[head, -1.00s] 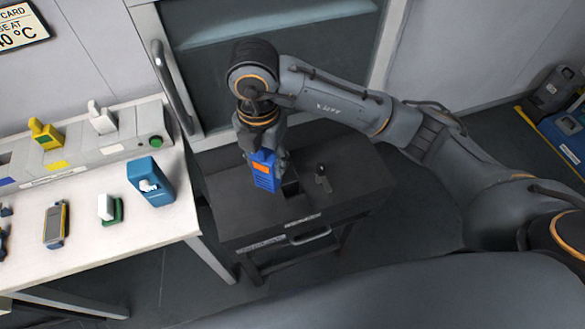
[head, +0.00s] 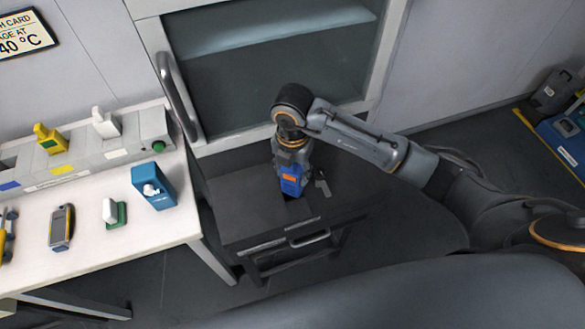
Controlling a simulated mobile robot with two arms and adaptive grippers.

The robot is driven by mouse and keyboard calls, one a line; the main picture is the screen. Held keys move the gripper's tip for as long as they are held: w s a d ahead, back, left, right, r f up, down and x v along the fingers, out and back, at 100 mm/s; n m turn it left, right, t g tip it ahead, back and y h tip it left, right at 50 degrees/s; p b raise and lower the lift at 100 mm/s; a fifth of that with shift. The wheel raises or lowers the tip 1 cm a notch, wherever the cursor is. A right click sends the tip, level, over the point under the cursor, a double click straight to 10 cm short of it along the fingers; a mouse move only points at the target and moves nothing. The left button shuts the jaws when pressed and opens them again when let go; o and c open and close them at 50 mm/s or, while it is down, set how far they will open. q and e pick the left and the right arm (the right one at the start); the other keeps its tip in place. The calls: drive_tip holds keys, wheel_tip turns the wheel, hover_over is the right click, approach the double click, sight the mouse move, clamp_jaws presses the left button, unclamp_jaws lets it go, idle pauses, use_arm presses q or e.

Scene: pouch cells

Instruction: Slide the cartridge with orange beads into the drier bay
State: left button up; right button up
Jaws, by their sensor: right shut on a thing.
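A blue cartridge with an orange window (head: 291,180) is in my right gripper (head: 291,165), which points down and is shut on it. The cartridge is upright over the top of the dark cabinet (head: 240,205). An opening in that top showed beside the cartridge earlier; now the cartridge and gripper cover that spot. I cannot tell whether the cartridge's lower end is inside the opening. A small grey latch or key-like part (head: 323,186) lies just right of the cartridge. My left gripper is not in view.
A glass-fronted cabinet (head: 270,70) stands behind.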

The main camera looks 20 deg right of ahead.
drive_tip(key=shift+f+b, duration=0.45)
drive_tip(key=shift+f, duration=0.05)
drive_tip(key=shift+f, duration=0.1)
drive_tip(key=o, duration=1.4)
